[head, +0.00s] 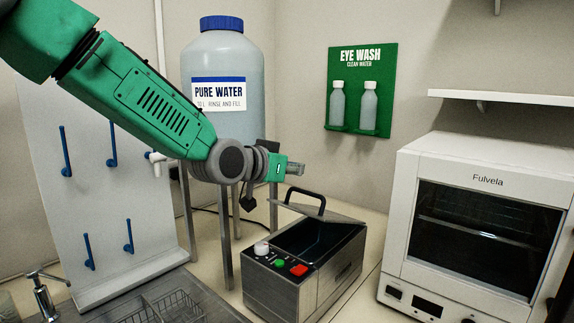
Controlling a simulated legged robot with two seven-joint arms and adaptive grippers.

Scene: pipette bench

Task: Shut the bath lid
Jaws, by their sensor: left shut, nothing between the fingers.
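The bath (262,294) is a metal box on the bench with a white knob, a green button and a red button on its front panel. Its dark inside shows from above. The bath lid (335,213) is a thin grey plate at the back of the opening, tilted up and open. It has a black arched handle (322,203). My left gripper (298,168) is shut and empty. It is in the air above and behind the lid handle in the picture, apart from it as far as I can tell. My right gripper is not in view.
A large water bottle (222,130) stands on a metal stand behind my left arm. A white oven (405,215) is at the right. A pegboard (95,190) and a sink with a wire basket (172,308) are at the left. An eye wash station (387,70) is on the wall.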

